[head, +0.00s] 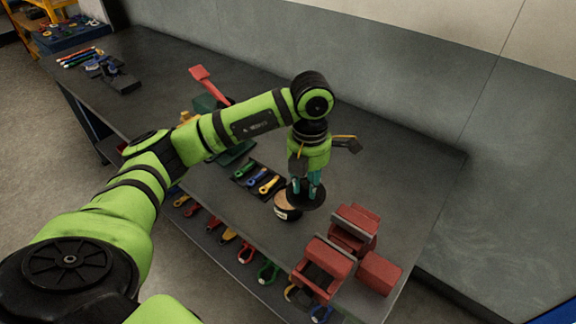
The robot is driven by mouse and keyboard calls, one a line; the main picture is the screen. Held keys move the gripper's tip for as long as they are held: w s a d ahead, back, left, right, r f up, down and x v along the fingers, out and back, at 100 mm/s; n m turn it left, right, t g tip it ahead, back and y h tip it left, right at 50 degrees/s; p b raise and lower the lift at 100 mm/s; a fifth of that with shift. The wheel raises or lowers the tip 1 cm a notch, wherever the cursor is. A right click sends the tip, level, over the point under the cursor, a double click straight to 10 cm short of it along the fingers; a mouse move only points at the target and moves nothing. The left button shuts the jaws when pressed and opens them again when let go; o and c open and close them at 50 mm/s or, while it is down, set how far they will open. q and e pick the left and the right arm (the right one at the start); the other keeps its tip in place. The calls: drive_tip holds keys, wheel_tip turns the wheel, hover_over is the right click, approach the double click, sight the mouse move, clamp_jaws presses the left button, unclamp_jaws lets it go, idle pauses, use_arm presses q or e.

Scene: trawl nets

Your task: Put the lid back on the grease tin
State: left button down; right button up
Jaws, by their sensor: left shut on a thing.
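My left gripper (305,190) comes down over the bench with its fingers pointing down. It is shut on a dark round lid (318,200), which it holds roughly level. The grease tin (286,206) is a short dark tin with a pale label and a tan top surface. It stands on the bench just left of the lid. The lid overlaps the tin's right side in the picture, and I cannot tell whether they touch. The tin's right part is hidden. My right gripper is not in view.
A red vise (352,232) sits right of the tin near the front edge. A dark tray of coloured tools (258,180) lies to the left. Coloured tools hang along the bench's front. The bench top (400,170) is clear at the back right.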

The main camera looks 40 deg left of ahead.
use_arm(q)
drive_tip(key=n, duration=0.2)
drive_tip(key=a+n, duration=0.1)
drive_tip(key=shift+w+n, duration=0.25)
drive_tip(key=shift+n, duration=0.05)
drive_tip(key=shift+w+a+f+n+b, duration=0.35)
drive_tip(key=shift+a+f+n+b, duration=0.55)
drive_tip(key=shift+n, duration=2.4)
drive_tip(key=shift+w+a+f+n+b, duration=0.35)
drive_tip(key=shift+a+f+n, duration=1)
drive_tip(key=shift+n, duration=1.95)
drive_tip(key=shift+w+a+f+n+b, duration=0.3)
drive_tip(key=shift+a+f+n+b, duration=0.3)
drive_tip(key=shift+f+n, duration=1.95)
drive_tip(key=shift+r+n, duration=0.75)
drive_tip(key=shift+r, duration=0.1)
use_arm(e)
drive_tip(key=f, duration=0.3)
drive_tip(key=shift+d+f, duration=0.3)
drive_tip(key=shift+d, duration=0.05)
use_arm(q)
drive_tip(key=shift+d, duration=0.1)
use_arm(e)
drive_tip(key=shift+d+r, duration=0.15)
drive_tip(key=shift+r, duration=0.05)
use_arm(q)
drive_tip(key=shift+f, duration=0.15)
drive_tip(key=c, duration=0.9)
unclamp_jaws()
